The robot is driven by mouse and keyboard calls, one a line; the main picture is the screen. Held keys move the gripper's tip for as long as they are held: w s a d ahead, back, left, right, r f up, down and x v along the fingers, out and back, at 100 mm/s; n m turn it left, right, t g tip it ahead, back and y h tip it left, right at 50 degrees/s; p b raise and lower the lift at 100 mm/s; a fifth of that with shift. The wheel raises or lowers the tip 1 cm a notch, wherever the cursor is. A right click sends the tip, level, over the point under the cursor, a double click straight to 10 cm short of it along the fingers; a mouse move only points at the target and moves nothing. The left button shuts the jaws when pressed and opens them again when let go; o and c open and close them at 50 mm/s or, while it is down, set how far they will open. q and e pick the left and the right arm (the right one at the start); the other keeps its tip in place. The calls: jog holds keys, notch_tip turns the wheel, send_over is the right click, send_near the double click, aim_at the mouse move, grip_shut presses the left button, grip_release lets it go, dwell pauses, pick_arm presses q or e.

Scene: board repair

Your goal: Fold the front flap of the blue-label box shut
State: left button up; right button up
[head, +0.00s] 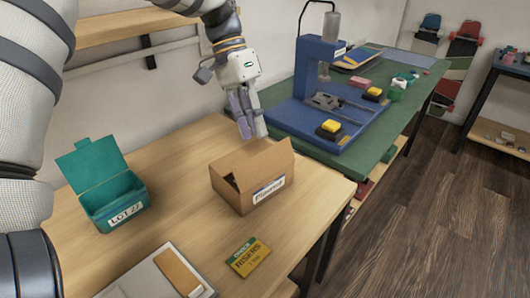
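The blue-label box (238,195) is a brown cardboard box on the wooden table, with a blue-edged white label (269,190) on its front right side. Its top is partly covered by cardboard flaps (250,163); a dark gap shows at its left corner. One flap stands up toward the right. I cannot tell clearly how far the front flap is folded. My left gripper (251,135) points down just above the back of the box. Its fingers look shut together, with nothing seen between them. My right gripper is not in view.
A teal open-lidded bin (120,219) stands left of the box. A yellow-green packet (249,257) and a tray with a tan piece (178,272) lie in front. A blue press (320,107) stands on the green bench behind right. Bare tabletop surrounds the box.

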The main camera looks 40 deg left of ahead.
aim_at(263, 152)
pick_arm(q)
jog(key=x, duration=0.6)
jog(key=shift+d+f, duration=0.2)
jog(key=shift+f, duration=0.05)
grip_shut()
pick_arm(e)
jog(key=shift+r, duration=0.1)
